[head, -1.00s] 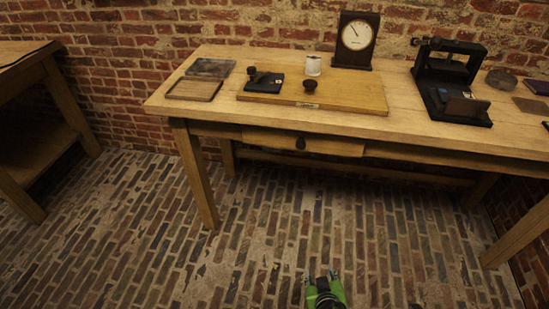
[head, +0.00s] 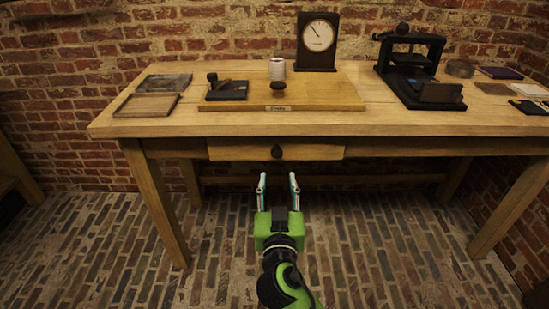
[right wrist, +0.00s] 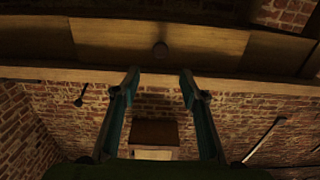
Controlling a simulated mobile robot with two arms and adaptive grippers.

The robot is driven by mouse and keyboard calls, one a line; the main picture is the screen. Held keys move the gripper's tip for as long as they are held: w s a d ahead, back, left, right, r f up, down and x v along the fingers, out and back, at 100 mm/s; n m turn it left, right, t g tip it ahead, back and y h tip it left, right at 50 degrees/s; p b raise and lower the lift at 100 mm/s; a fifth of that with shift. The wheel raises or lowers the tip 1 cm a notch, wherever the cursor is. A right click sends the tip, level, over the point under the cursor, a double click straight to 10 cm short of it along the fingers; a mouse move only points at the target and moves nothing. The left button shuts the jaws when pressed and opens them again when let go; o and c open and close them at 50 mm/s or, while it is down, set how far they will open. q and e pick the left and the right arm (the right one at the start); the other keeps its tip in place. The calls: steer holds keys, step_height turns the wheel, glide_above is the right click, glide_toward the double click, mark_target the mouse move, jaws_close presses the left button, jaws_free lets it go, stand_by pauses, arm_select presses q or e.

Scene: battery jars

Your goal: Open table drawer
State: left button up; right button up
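The wooden table (head: 380,123) stands against the brick wall. Its drawer (head: 232,151) is set in the front under the top and looks closed. A dark round knob (head: 277,152) sits at the drawer's middle. My right gripper (head: 278,178) is open and empty, in front of and below the knob, with its fingers pointing at the table. In the right wrist view the knob (right wrist: 160,49) shows above and between the open fingertips (right wrist: 160,72), apart from them. The drawer front (right wrist: 205,48) is dim there. My left gripper is not in view.
On the table are a wooden board (head: 330,93), a clock (head: 318,42), a white jar (head: 277,69), a black press (head: 410,70) and shallow trays (head: 147,105). Table legs (head: 157,205) stand at both sides. The brick floor (head: 365,250) before the table is clear.

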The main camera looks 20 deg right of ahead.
mark_target(277, 153)
steer(key=x, duration=1)
steer(key=shift+w+f, duration=0.1)
steer(key=shift+w, duration=0.15)
jaws_close()
